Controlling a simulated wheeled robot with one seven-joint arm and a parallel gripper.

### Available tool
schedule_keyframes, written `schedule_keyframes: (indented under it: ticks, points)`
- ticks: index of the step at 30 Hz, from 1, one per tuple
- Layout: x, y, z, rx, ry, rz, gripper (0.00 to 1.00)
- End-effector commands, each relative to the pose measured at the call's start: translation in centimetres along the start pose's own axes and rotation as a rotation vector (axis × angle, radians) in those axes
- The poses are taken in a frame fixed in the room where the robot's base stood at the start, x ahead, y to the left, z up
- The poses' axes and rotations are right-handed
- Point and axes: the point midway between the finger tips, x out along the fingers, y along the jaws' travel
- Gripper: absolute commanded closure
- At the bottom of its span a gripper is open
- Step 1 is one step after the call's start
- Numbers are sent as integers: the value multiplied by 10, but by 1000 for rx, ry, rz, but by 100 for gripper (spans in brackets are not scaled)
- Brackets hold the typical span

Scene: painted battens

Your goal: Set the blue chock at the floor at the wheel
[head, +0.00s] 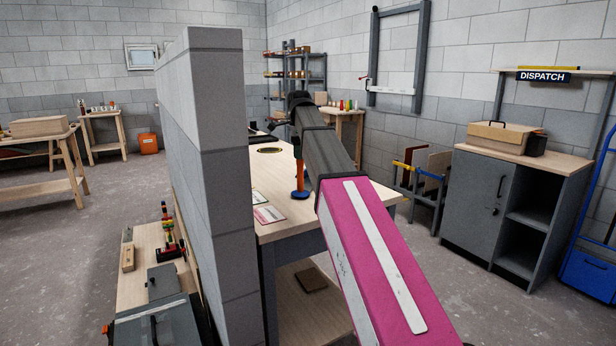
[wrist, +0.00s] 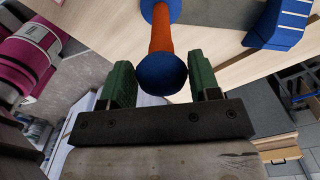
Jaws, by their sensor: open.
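My gripper (wrist: 163,80) is open, with its two green fingers apart. In the wrist view, the round blue end of an orange-shafted object (wrist: 162,40) shows between the fingers, with no clear contact. This object also stands upright on the workbench in the head view (head: 300,180). A blue ridged block (wrist: 278,24), which looks like the chock, lies on the pale wooden top at the upper right of the wrist view. I cannot make it out in the head view. The blue trolley (head: 588,270) is at the far right; its wheel is not clearly visible.
A grey block wall (head: 215,150) stands left of the workbench (head: 262,185), which carries papers. Bare concrete floor shows before the cabinet. Boards stand in a rack (head: 425,180) beside it.

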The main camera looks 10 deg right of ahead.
Motion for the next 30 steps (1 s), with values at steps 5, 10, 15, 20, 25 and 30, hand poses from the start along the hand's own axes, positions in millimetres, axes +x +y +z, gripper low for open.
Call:
schedule_keyframes:
  ticks: [5, 10, 15, 20, 25, 30]
  points:
    - [10, 0, -1, 0, -1, 0, 44]
    - [33, 0, -3, 0, -1, 1, 44]
    - [53, 0, -3, 0, -1, 1, 44]
    - [55, -1, -3, 0, -1, -1, 44]
    - [54, -1, -3, 0, -1, -1, 70]
    - [54, -1, -3, 0, -1, -1, 100]
